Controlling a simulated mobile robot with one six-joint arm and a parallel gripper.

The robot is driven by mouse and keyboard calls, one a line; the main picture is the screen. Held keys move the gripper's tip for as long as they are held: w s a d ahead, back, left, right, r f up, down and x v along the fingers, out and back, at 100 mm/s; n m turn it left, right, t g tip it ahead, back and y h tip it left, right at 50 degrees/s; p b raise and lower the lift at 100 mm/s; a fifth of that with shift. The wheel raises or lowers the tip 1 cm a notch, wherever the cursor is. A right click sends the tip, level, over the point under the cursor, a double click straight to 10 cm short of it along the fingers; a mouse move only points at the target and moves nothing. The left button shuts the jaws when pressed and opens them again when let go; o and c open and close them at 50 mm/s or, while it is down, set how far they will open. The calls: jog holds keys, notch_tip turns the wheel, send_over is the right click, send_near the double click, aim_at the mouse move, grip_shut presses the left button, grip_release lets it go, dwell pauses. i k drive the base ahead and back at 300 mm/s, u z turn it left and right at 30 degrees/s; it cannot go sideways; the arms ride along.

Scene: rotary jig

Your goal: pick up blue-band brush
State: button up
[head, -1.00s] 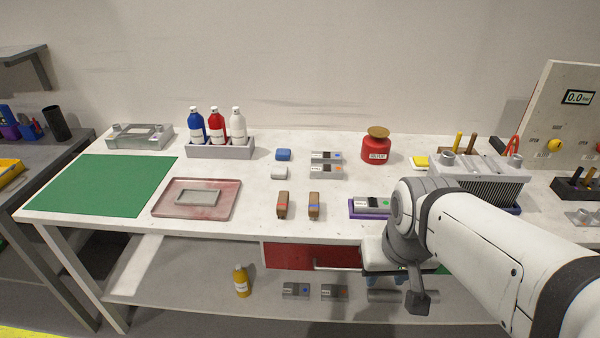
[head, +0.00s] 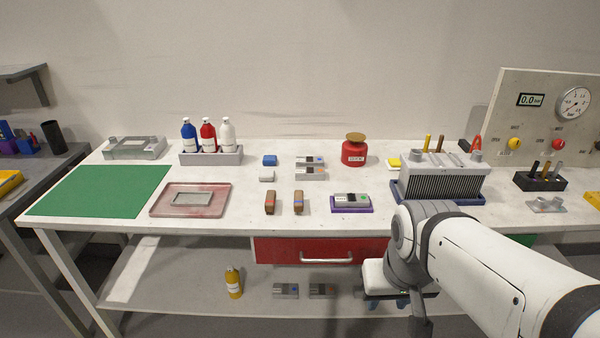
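Two brown brushes lie side by side near the front middle of the bench. The right one is the blue-band brush (head: 298,202), with a blue mark on its brown body. The left one is the red-band brush (head: 270,202); a narrow gap separates them. My gripper (head: 388,304) hangs low in front of the bench, to the right of and below the brushes. Its two blue fingertips show apart with nothing seen between them, so it looks open. My wrist hides part of it.
A purple tray (head: 352,208) with a grey block stands right of the brushes. A finned block (head: 441,182) is farther right. A stained tray (head: 228,190) lies left. The closed red drawer (head: 320,250) is below. Bench around the brushes is clear.

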aim_at(298, 204)
jog(key=z, duration=0.05)
jog(key=i, duration=0.9)
jog(key=u, duration=0.1)
